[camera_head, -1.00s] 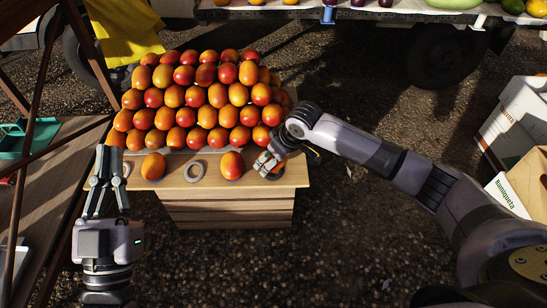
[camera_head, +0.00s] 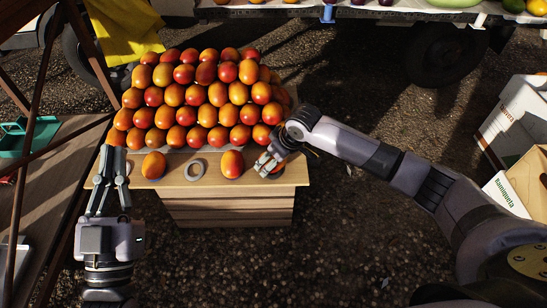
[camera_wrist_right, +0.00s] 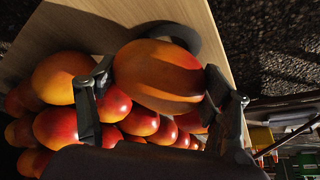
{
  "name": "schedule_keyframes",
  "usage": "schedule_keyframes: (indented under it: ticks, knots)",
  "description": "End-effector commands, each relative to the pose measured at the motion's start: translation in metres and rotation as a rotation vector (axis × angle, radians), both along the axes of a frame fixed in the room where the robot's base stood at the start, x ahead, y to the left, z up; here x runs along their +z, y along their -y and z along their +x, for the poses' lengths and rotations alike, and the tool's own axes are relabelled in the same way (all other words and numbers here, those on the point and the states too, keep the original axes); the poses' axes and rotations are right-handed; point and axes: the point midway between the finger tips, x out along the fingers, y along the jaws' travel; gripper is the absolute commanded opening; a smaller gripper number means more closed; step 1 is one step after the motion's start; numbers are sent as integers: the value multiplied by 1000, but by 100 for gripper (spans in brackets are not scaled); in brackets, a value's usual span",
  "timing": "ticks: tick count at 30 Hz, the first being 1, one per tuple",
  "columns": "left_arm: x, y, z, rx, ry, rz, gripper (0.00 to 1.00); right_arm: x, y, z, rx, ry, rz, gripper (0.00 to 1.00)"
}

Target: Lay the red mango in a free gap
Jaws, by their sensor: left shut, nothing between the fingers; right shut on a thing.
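My right gripper (camera_head: 267,163) is at the right end of the wooden stand's front edge. In the right wrist view it (camera_wrist_right: 160,98) is shut on a red-orange mango (camera_wrist_right: 158,72). A dark ring (camera_wrist_right: 185,36) shows partly behind that mango; I cannot tell if the two touch. A grey ring (camera_head: 194,170) lies empty between two front mangoes, one on the left (camera_head: 154,165) and one on the right (camera_head: 232,164). My left gripper (camera_head: 112,152) is shut and empty at the stand's left end.
A stacked pile of mangoes (camera_head: 200,100) fills the stand behind the front row. The wooden stand (camera_head: 225,190) has a narrow bare front strip. A yellow cloth (camera_head: 122,30) hangs at the upper left. Boxes (camera_head: 515,120) stand at the right.

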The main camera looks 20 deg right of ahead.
Motion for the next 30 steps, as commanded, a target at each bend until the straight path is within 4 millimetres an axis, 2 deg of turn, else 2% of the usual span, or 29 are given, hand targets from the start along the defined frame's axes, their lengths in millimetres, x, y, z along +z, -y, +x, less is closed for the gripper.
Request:
schedule_keyframes:
  ticks: [30]
  knots:
    - [-4,-1,2,3,-25,8,0,-7,0,0,0,1,0,58]
